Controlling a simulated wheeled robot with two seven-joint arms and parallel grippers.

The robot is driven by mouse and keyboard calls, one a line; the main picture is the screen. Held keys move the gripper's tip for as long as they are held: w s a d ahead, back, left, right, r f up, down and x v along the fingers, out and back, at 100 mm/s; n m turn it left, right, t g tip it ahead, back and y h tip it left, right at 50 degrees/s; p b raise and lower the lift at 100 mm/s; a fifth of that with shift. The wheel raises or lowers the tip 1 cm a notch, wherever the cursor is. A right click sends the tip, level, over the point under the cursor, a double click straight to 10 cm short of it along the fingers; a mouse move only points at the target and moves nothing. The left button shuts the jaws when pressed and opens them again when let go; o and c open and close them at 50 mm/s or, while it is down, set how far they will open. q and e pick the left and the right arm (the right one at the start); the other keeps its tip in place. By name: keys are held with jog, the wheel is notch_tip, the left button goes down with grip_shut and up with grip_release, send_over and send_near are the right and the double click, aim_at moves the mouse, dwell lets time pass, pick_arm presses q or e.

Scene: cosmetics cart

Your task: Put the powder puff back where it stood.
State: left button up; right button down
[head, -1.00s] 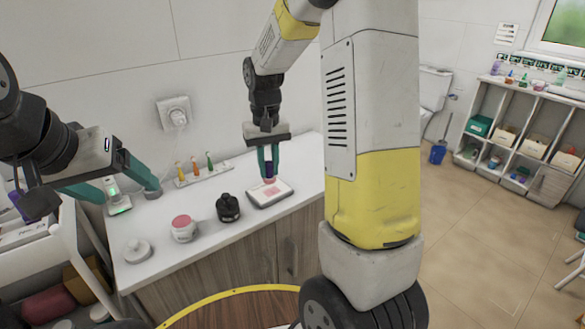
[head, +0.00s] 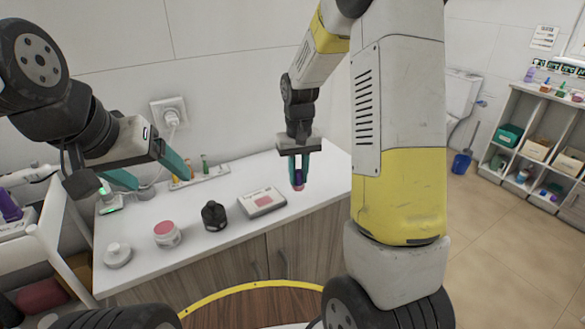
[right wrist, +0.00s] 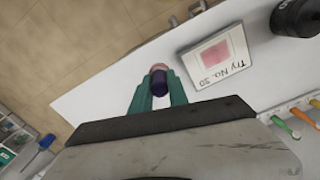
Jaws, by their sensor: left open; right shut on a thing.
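The powder puff (head: 298,187) has a dark purple handle and a pink pad at its lower end. My right gripper (head: 299,172) is shut on its handle, with the pad pointing down, right of the card tray near the counter's front edge. In the right wrist view the puff (right wrist: 158,82) sits between the teal fingertips, beside the tray. My left gripper (head: 152,170) is open and empty over the counter's left back part.
A black bottle (head: 214,217), a jar with a pink top (head: 167,235) and a white lidded pot (head: 118,257) stand left of the tray. A rack of coloured sticks (head: 200,176) lies at the back.

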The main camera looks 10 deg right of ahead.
aim_at(301, 178)
jog(key=w, duration=0.1)
jog(key=w+d, duration=0.1)
jog(key=w, duration=0.1)
jog(key=shift+w+d+f, duration=0.15)
jog(key=shift+w+d, duration=0.05)
jog(key=shift+d, duration=0.15)
jog(key=shift+w+f, duration=0.1)
jog(key=shift+f, duration=1.65)
jog(key=shift+f, duration=0.1)
jog(key=c, duration=1.3)
grip_release()
